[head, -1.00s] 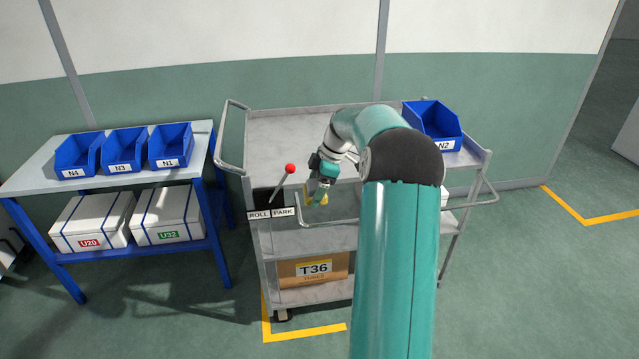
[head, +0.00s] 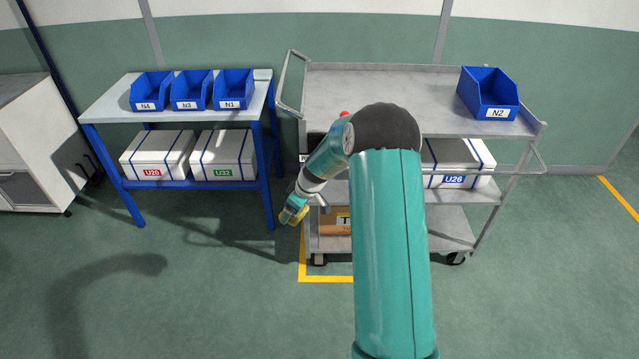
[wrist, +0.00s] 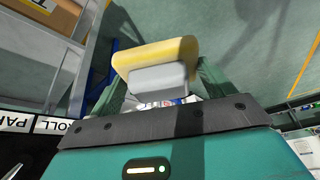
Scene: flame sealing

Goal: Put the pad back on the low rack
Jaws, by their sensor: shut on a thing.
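The pad (wrist: 155,55) is a yellow slab with a grey block under it in the wrist view. My gripper (wrist: 160,85) is shut on it by the grey part. In the head view my gripper (head: 290,211) hangs low in front of the cart's left end, with the yellow of the pad (head: 300,216) showing at its tip, clear of the furniture. No thing in view is marked as the low rack. The blue table (head: 97,112) has a lower shelf (head: 190,184) with two white boxes.
The grey cart (head: 370,95) carries blue bin N2 (head: 487,96), white box U26 (head: 455,160) and a carton (head: 333,222), partly hidden by my arm. A red knob (head: 344,114) shows behind my arm. A white cabinet (head: 35,140) stands left. Floor in front is open.

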